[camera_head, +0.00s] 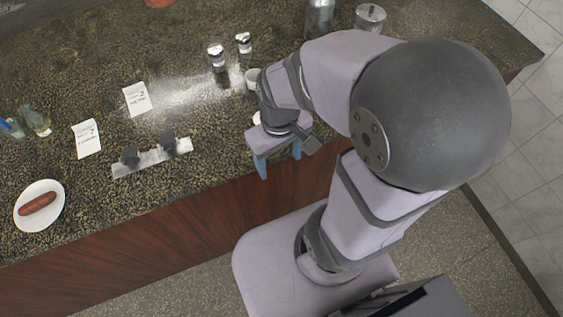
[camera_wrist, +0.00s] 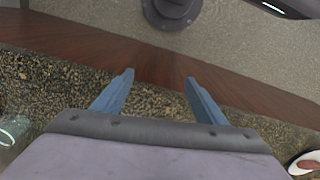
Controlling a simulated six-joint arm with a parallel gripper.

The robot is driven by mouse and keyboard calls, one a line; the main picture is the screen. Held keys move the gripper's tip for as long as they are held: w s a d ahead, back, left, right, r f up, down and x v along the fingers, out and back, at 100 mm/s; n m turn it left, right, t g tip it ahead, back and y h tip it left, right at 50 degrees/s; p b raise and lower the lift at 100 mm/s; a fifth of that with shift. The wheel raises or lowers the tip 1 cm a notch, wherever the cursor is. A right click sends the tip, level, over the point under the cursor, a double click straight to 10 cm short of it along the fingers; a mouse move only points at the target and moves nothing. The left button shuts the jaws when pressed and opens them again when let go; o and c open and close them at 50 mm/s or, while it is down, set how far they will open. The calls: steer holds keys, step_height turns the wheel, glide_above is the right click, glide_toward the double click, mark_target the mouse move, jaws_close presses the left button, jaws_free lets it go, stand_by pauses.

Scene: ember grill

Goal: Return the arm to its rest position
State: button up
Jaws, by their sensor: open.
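My gripper (camera_head: 279,166) is open and empty, near the front edge of the counter in the head view. Its two blue fingers point down and stand apart. In the wrist view the fingers of my gripper (camera_wrist: 157,85) frame only the counter edge and its wooden front, with nothing between them. My arm is folded over the right part of the counter and hides some of it.
The granite counter (camera_head: 75,75) holds a white plate with a sausage (camera_head: 38,204), a metal strip with two dark blocks (camera_head: 151,157), two paper slips (camera_head: 137,99), small jars (camera_head: 217,56), a white cup (camera_head: 252,78) and metal containers (camera_head: 369,17). The counter's left middle is fairly clear.

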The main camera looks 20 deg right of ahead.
steer(key=shift+s+f+m, duration=0.25)
steer(key=shift+s+m, duration=0.3)
steer(key=shift+m, duration=0.35)
steer(key=shift+f, duration=0.1)
stand_by(0.4)
